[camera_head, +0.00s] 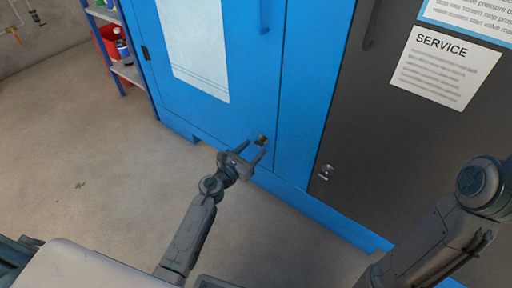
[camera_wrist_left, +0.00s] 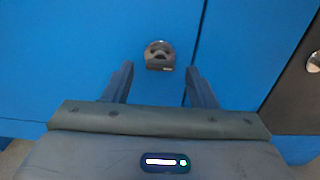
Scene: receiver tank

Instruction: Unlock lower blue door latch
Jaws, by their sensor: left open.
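The blue door (camera_head: 215,75) stands shut in the blue cabinet. Its lower latch (camera_head: 262,140) is a small metal fitting near the door's bottom right edge. In the left wrist view the latch (camera_wrist_left: 159,54) shows as a round silver plate with a dark part at its lower side. My left gripper (camera_head: 253,152) is open and empty in front of the latch. In the left wrist view the latch lies just beyond the two fingertips (camera_wrist_left: 159,70), roughly midway between them. I cannot tell whether a finger touches it. My right gripper is out of view; only my right arm shows.
A dark grey door (camera_head: 395,110) with its own silver latch (camera_head: 326,172) and a SERVICE sheet (camera_head: 445,66) stands right of the blue door. A handle (camera_head: 264,16) is higher up. A shelf (camera_head: 128,72) with bottles stands at the left. The floor (camera_head: 90,150) at left is clear.

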